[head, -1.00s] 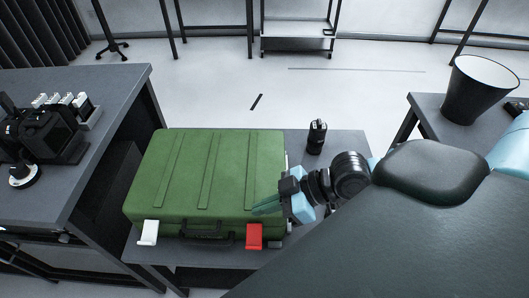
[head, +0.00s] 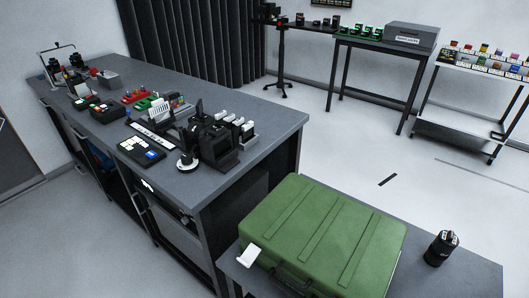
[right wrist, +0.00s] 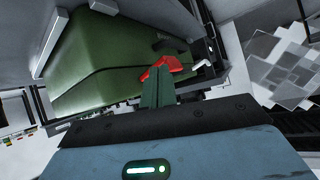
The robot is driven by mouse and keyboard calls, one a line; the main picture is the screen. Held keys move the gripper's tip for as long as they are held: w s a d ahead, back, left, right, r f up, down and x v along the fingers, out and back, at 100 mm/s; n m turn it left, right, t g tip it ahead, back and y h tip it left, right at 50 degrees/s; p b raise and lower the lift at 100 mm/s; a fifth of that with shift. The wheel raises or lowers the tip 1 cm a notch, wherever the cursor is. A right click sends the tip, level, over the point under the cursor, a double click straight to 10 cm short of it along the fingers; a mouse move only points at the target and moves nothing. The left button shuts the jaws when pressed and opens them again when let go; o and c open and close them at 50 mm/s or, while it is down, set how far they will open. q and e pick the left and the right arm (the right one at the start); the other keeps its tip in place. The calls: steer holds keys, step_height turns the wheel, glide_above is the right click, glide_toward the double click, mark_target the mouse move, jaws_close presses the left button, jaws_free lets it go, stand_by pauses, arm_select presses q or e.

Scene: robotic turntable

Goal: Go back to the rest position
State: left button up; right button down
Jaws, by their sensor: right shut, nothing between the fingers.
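My right gripper (right wrist: 158,92) shows in the right wrist view. Its green fingers are together with nothing between them. They point toward a green case (right wrist: 110,55), and a red latch (right wrist: 165,67) shows right at the fingertips; whether they touch it I cannot tell. The case's front right corner is cut off by the picture's lower edge. Neither gripper shows in the head view.
A long grey workbench (head: 262,108) with devices and small parts stands left of the case. A black cylindrical object (head: 441,248) stands right of the case. Side tables (head: 372,42) and a shelf cart (head: 460,140) stand at the back. The floor between is open.

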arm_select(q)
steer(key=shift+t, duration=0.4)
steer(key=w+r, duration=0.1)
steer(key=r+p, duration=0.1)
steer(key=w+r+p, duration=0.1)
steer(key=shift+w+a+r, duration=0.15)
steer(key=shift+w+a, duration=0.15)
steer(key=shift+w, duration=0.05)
arm_select(e)
steer(key=s+f+m+h, duration=0.2)
steer(key=s+f, duration=0.4)
steer(key=s, duration=0.6)
steer(key=shift+m+g+h, duration=0.3)
steer(key=shift+g+h, duration=0.1)
steer(key=shift+h, duration=0.4)
steer(key=shift+a+f, duration=0.1)
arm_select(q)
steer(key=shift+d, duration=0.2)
